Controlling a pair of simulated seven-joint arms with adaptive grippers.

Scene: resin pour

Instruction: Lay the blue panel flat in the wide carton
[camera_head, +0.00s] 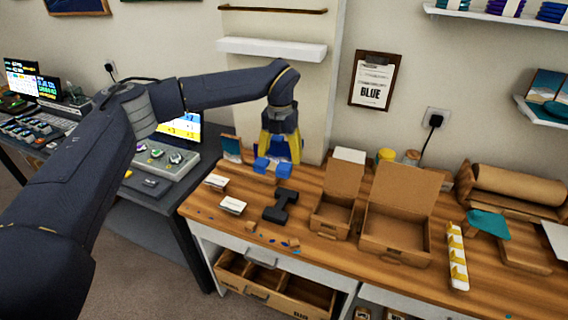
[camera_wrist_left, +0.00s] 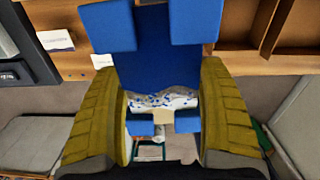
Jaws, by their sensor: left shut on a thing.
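My left gripper (camera_head: 274,168) has yellow fingers with light blue pads and hangs over the back left of the wooden bench. It is shut on the blue panel (camera_wrist_left: 155,58). In the left wrist view the panel is dark blue, with a wavy white band flecked with blue across it, between the fingers (camera_wrist_left: 160,112). In the head view the fingers mostly hide the panel. The wide carton (camera_head: 396,253) stands open on the bench to the right of the gripper, its lid raised at the back. Its floor looks bare. My right gripper is not in view.
A narrower open carton (camera_head: 333,222) stands left of the wide one. A black stand (camera_head: 280,206) lies in front of my left gripper, with small scraps nearer the edge. A white strip with yellow pieces (camera_head: 457,258) lies right of the wide carton. Cards (camera_head: 232,205) lie at left.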

